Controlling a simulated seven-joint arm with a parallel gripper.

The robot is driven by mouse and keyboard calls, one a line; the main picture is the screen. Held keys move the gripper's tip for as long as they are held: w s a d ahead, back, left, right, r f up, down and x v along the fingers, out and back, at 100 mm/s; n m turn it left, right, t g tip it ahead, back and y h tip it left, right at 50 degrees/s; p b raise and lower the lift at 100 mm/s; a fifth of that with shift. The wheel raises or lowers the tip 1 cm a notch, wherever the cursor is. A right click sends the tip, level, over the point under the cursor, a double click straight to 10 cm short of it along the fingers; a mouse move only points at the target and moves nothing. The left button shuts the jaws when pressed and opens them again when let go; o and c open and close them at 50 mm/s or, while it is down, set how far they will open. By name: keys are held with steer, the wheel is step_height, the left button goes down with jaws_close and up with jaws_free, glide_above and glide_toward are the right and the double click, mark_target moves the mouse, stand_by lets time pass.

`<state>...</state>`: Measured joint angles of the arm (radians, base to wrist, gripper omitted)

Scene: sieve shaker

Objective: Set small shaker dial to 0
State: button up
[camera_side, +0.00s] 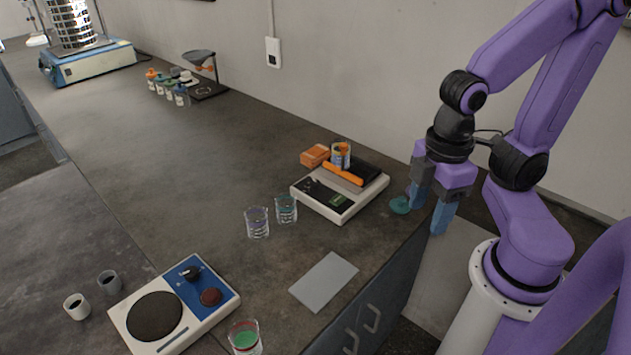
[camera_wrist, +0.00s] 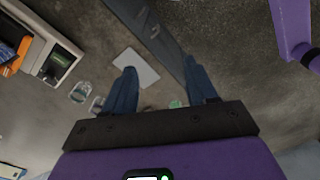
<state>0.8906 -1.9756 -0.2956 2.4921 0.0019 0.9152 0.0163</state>
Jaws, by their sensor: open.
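A white device with a blue panel (camera_side: 219,287) and a dark round plate stands at the front left in the side view; I take it to be the small shaker. Its panel has a black dial (camera_side: 190,272) and a dark red round knob (camera_side: 210,296). The dial's marks are too small to read. My gripper (camera_side: 428,216) is open and empty, fingers down, by the counter's right edge, far to the right of the device. The wrist view shows both blue fingers (camera_wrist: 160,66) spread apart; I cannot make out the dial there.
A balance (camera_side: 345,207) and two glass beakers (camera_side: 257,223) stand between my gripper and the device. A grey sheet (camera_side: 324,281) lies flat nearby. A teal object (camera_side: 400,205) is beside my fingers. A green-filled glass (camera_side: 244,338) and two small cups (camera_side: 77,306) flank the device.

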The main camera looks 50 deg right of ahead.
steer(key=w+a+r+m, duration=0.1)
steer(key=w+a+m, duration=0.2)
steer(key=w+m, duration=0.65)
steer(key=m, duration=1.9)
glide_above(315, 182)
step_height(315, 182, down, 4)
step_height(315, 182, down, 16)
steer(key=shift+f, duration=0.1)
steer(key=c, duration=1.1)
